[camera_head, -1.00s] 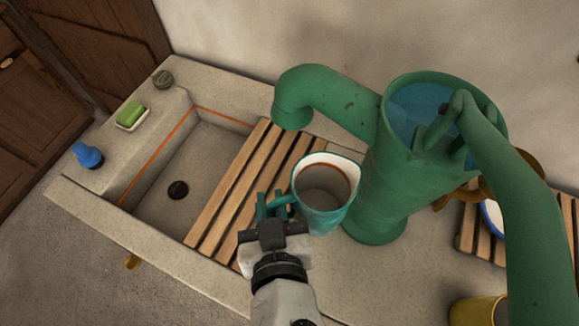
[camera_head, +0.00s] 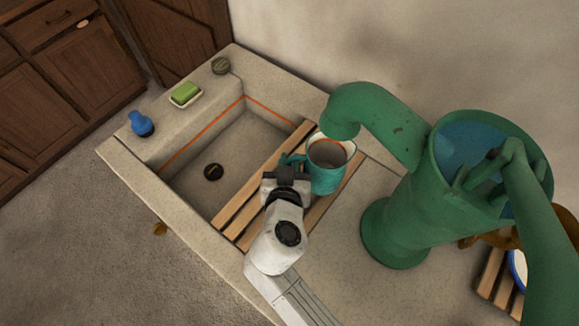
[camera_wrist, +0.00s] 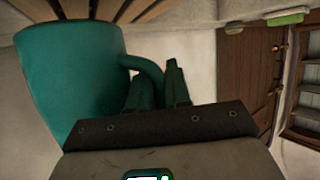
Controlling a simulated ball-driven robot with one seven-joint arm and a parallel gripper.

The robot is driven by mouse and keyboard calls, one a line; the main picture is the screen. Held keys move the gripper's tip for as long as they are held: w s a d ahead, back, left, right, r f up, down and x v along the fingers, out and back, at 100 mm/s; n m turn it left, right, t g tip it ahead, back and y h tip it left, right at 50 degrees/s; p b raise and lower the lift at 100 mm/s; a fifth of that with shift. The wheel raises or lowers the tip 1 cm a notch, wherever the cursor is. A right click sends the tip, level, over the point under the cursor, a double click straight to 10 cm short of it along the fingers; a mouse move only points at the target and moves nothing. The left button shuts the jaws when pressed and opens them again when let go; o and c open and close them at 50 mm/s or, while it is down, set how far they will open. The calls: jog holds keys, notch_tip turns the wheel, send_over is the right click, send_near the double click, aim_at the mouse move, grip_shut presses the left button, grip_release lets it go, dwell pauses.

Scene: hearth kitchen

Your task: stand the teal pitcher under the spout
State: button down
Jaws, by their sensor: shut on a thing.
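The teal pitcher (camera_head: 326,176) is upright, with a white rim and an orange line inside, at the right part of the wooden slats (camera_head: 252,203). My gripper (camera_head: 291,165) is shut on its handle, on the pitcher's left side. The wrist view shows the pitcher (camera_wrist: 75,70) large at the left and the gripper's fingers (camera_wrist: 160,88) at the handle. The green pump's spout (camera_head: 341,128) is just behind and above the pitcher's rim in the head view. I cannot tell whether the pitcher's base touches the slats.
The green pump (camera_head: 400,222) stands to the right on the stone counter. The sink basin (camera_head: 225,150) is open to the left. A blue bottle (camera_head: 141,124), green soap (camera_head: 185,92) and a round grey-green thing (camera_head: 221,65) stand on the far left ledge. Another slatted rack (camera_head: 497,275) is at the right.

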jog(key=shift+f+p, duration=0.35)
jog(key=shift+f, duration=1.25)
jog(key=shift+f, duration=0.2)
jog(key=c, duration=1.1)
grip_release()
jog(key=shift+r, duration=0.1)
jog(key=shift+r, duration=0.2)
jog(key=b+v, duration=0.1)
jog(key=v, duration=1)
jog(key=shift+s+r+b, duration=0.15)
jog(key=shift+s+b, duration=0.2)
jog(key=shift+s, duration=0.05)
